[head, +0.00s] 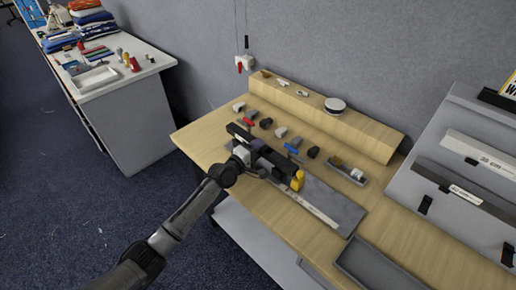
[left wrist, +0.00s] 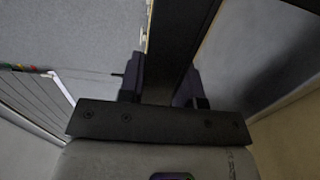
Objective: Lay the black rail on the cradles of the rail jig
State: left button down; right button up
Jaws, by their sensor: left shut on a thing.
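My left gripper (head: 257,150) is over the left part of the workbench, shut on the black rail (head: 280,166). In the left wrist view the rail (left wrist: 172,40) runs up and away between the two fingers of the gripper (left wrist: 162,88). The grey plate (head: 343,208), apparently the base of the rail jig, lies under and to the right of the rail. A yellow part (head: 298,180) stands at the rail's right end. The cradles are hidden by the rail and gripper, and I cannot tell whether the rail touches them. My right gripper is out of view.
Several small grey, black, red and blue parts lie behind the rail, including a blue-handled one (head: 292,149). A small tray (head: 347,173) and a wooden ledge (head: 330,122) with a round tin (head: 335,105) are farther back. A grey tray (head: 378,266) is at the front right.

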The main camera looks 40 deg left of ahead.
pick_arm(q)
jog(key=shift+f, duration=0.25)
jog(key=c, duration=0.7)
grip_release()
jog(key=shift+c, duration=0.2)
jog(key=s, duration=0.4)
jog(key=s+a, duration=0.1)
jog(key=s, duration=0.4)
jog(key=s+p, duration=0.1)
jog(key=s, duration=0.3)
jog(key=shift+s+a, duration=0.35)
